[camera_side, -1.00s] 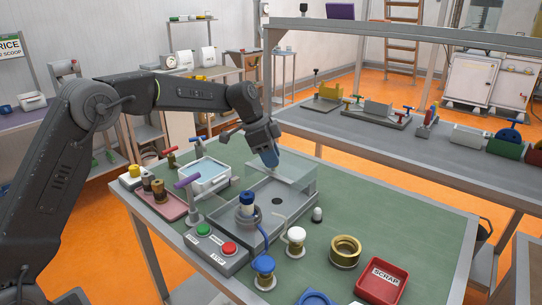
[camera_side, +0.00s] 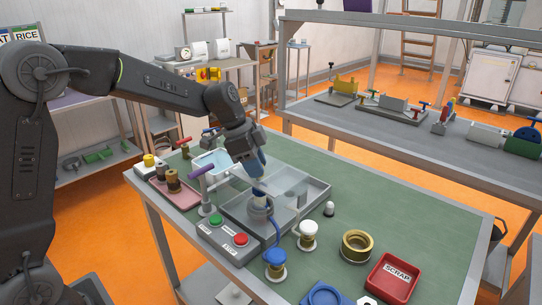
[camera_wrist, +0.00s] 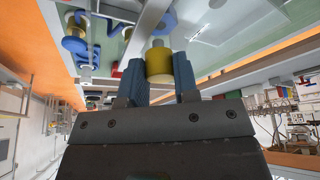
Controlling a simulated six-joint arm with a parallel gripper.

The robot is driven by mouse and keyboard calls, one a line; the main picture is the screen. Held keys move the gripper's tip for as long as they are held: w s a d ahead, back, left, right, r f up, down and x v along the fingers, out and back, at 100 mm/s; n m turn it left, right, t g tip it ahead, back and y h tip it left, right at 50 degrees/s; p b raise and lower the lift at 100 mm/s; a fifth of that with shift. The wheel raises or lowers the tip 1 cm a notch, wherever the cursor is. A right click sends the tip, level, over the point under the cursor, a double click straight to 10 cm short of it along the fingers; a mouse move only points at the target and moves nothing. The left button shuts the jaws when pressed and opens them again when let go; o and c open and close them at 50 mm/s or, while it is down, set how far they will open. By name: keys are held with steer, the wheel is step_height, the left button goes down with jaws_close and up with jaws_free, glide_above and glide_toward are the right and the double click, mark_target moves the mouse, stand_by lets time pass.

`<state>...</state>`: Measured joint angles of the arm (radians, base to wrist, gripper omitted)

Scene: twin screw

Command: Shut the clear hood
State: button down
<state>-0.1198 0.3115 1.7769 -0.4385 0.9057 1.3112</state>
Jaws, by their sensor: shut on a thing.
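The clear hood (camera_side: 300,182) sits over the right part of the grey tray-like machine base (camera_side: 238,222) in the side view. The dark hole in the base shows dimly through it. In the wrist view my gripper (camera_wrist: 160,75) is shut on a yellow cylindrical knob (camera_wrist: 159,62), which appears to be the hood's handle. In the side view the fingers hide this knob. I cannot tell whether the hood's left edge touches the collar.
A control box with a green button (camera_side: 215,219) and a red button (camera_side: 240,239) stands in front of the base. White-topped and blue-topped pieces, a brass ring (camera_side: 357,246) and a red scrap tray (camera_side: 393,278) lie right.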

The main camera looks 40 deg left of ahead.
mark_target(253, 185)
steer(key=shift+s, duration=1.75)
steer(key=c, duration=0.9)
jaws_free()
steer(key=shift+o, duration=0.2)
steer(key=v, duration=1.4)
steer(key=shift+f, duration=0.1)
